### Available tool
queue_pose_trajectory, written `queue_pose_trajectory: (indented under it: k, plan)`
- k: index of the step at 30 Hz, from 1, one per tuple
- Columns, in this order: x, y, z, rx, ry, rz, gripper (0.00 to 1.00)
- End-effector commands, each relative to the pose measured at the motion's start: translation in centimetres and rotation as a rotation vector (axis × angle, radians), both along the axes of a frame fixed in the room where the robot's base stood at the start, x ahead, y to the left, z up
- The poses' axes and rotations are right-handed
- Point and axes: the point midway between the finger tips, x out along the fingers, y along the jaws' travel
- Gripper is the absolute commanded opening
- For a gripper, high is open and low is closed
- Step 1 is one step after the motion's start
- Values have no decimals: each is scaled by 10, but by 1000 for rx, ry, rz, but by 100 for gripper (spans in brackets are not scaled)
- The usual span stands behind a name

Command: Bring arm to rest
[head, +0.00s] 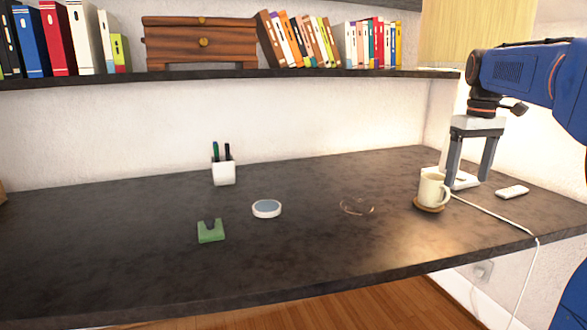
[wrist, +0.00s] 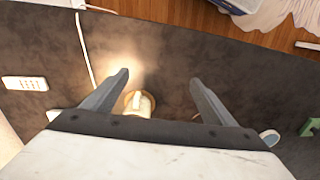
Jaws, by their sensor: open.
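In the wrist view my gripper (wrist: 160,85) shows both fingers spread wide. My blue arm comes in from the right edge of the head view.
The dark desk (head: 300,260) holds a pen cup (head: 223,174), a round white-rimmed disc (head: 266,209), a green block (head: 210,232), glasses (head: 357,207) and a small white remote (head: 512,192). A white cable (head: 500,218) runs over the right edge. A shelf (head: 230,75) with books hangs above.

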Motion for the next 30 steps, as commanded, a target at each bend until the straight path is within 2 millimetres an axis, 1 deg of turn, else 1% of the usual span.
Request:
queue_pose_trajectory:
  k: [11, 16, 20, 23, 26, 30]
  plan:
    - [-30, 25, -9, -10, -41, -23, 79]
    - [-52, 42, -18, -15, -71, -41, 79]
    - [-80, 61, -30, -19, -108, -63, 79]
    - [-104, 76, -44, -18, -140, -81, 79]
    - [-128, 90, -60, -17, -173, -101, 79]
    - [-162, 107, -85, -12, -218, -127, 79]
